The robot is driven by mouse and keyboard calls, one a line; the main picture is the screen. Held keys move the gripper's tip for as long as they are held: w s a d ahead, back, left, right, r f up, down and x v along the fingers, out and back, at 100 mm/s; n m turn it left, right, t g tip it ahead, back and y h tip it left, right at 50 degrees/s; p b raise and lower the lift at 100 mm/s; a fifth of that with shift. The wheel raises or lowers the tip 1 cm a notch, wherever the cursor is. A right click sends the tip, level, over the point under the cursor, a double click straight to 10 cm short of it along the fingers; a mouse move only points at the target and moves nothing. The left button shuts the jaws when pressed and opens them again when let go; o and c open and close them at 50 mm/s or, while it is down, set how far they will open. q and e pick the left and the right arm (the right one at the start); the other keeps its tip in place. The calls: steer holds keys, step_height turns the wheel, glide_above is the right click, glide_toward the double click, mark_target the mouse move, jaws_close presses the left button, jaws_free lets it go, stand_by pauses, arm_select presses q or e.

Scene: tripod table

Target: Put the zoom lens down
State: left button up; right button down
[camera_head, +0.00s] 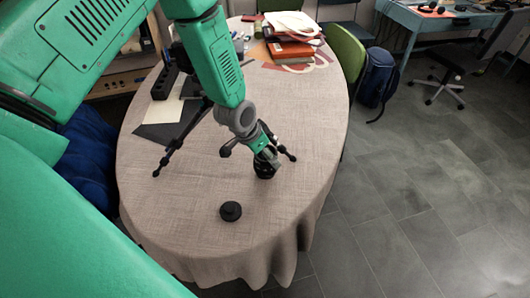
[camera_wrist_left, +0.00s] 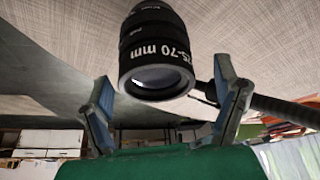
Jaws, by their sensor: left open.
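The black zoom lens (camera_head: 265,169) stands on the cloth-covered table (camera_head: 190,235), just below my left gripper (camera_head: 268,155). In the left wrist view the lens (camera_wrist_left: 155,45) shows its front glass and the white marking "25-70 mm". The two fingers of my left gripper (camera_wrist_left: 164,75) are spread apart, one on each side of the lens, with gaps showing between fingers and barrel. My right gripper is not in view.
A small black round object (camera_head: 230,211) sits on the table in front of the lens. Black tripod legs (camera_head: 180,143) spread behind my left arm. Books and papers (camera_head: 291,48) lie at the back. The table's right side is clear.

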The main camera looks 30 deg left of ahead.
arm_select(q)
steer(key=v, duration=1.1)
steer(key=shift+r, duration=0.4)
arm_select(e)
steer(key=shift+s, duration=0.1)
arm_select(q)
steer(key=shift+s, duration=0.1)
